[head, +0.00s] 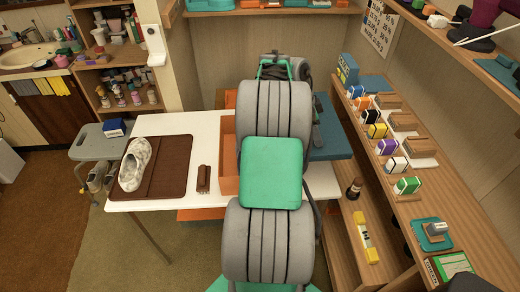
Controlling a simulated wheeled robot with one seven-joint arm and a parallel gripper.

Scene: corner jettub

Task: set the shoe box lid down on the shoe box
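An orange box (229,180), which looks like the shoe box, stands on the white table (155,124). My arm covers its right part, and I cannot tell how much of its top is open. I cannot make out the shoe box lid for sure. My grey and green arm reaches over the table and hides the middle of the view. My gripper's fingers do not show behind it, so I cannot see whether they hold anything.
A pale patterned shoe (135,163) lies on a brown mat (172,171) at the table's left. A small brown object (203,179) lies between mat and box. A wooden shelf (420,205) with several small boxes runs along the right. A grey stool (92,141) stands at left.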

